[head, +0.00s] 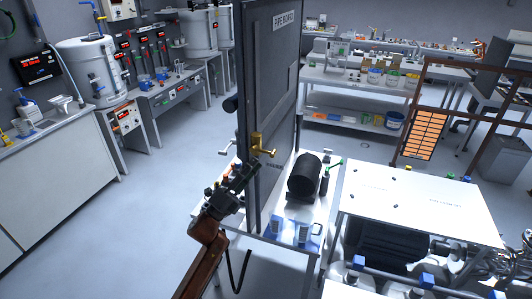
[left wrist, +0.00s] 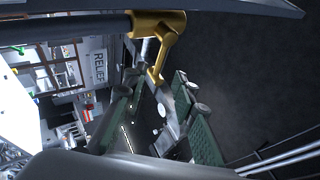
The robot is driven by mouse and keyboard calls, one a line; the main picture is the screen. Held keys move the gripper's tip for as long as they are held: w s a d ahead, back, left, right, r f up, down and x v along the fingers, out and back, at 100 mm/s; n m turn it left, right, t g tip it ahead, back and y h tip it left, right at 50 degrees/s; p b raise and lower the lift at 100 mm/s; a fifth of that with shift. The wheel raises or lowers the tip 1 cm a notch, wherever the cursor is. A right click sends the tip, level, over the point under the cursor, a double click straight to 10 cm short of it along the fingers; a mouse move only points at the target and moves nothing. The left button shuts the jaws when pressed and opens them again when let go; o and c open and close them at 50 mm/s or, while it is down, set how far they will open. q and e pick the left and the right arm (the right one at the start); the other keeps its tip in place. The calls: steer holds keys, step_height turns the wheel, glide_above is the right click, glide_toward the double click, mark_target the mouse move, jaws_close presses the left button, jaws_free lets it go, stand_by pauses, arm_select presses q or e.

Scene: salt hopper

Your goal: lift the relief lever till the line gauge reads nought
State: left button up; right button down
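The brass relief lever (head: 260,146) sticks out from the edge of the tall dark pipe board (head: 269,75). In the left wrist view the brass lever (left wrist: 160,42) sits on a dark pipe, and its arm hangs down towards my fingers. A "RELIEF" label (left wrist: 99,68) shows behind it. My left gripper (head: 248,172) is just below the lever. In the left wrist view my left gripper (left wrist: 158,80) is open, with the lever's lower end at the gap between the fingertips; contact cannot be told. I cannot make out the line gauge. My right gripper is not in view.
A white bench under the board carries a black cylinder (head: 304,176) and blue-based fittings (head: 303,233). A white-topped table (head: 415,203) stands to the right. Counters with steel tanks (head: 92,70) line the left wall. The grey floor (head: 140,215) left of my arm is clear.

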mark_target(266, 152)
arm_select(q)
steer(key=x, duration=0.7)
steer(key=shift+w+f+p, duration=0.1)
steer(key=shift+p, duration=0.3)
jaws_close()
